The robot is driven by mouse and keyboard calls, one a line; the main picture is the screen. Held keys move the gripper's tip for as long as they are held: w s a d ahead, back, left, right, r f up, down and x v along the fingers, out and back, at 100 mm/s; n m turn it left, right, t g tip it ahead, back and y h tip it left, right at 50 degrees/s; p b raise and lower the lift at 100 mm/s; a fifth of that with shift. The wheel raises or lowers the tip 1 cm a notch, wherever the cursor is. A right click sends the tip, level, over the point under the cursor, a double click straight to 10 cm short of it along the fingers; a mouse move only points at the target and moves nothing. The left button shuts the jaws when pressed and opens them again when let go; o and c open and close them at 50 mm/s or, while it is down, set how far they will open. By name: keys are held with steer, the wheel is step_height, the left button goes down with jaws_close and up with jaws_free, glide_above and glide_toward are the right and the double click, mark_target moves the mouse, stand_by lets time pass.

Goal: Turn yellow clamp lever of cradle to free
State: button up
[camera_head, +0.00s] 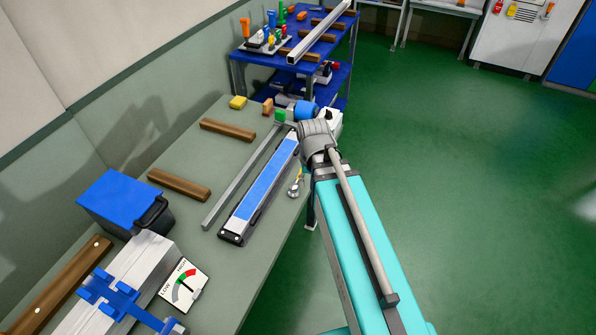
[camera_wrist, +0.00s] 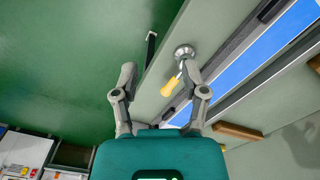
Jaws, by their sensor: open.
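The yellow clamp lever (camera_wrist: 170,88) shows in the wrist view, joined to a round metal hub (camera_wrist: 184,52) near the table edge. It points down and left from the hub. In the head view the small lever (camera_head: 300,172) sits beside the long cradle with a blue strip (camera_head: 262,190). The cradle's blue strip also shows in the wrist view (camera_wrist: 262,58). My gripper (camera_wrist: 160,74) is open, with the lever between its fingers in the picture, closer to the right finger. I cannot tell whether that finger touches it. The fingertips are hidden in the head view.
A grey bar (camera_head: 240,178) lies along the cradle's left side. Wooden blocks (camera_head: 180,185), a blue-lidded box (camera_head: 122,200) and a gauge (camera_head: 183,285) are on the table. A blue shelf cart (camera_head: 330,75) stands behind. Green floor to the right is clear.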

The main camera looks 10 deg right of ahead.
mark_target(300, 173)
steer(key=w+r+m+p, duration=0.3)
steer(key=w+m, duration=0.2)
steer(key=w, duration=0.8)
steer(key=shift+w+r+m, duration=0.15)
steer(key=shift+r+m, duration=0.1)
steer(key=shift+m, duration=0.15)
steer(key=shift+f, duration=0.25)
step_height(300, 173, down, 13)
steer(key=b, duration=1.3)
steer(key=shift+f+b, duration=0.15)
steer(key=shift+b, duration=0.2)
steer(key=shift+c, duration=0.3)
jaws_close()
steer(key=shift+a, duration=0.1)
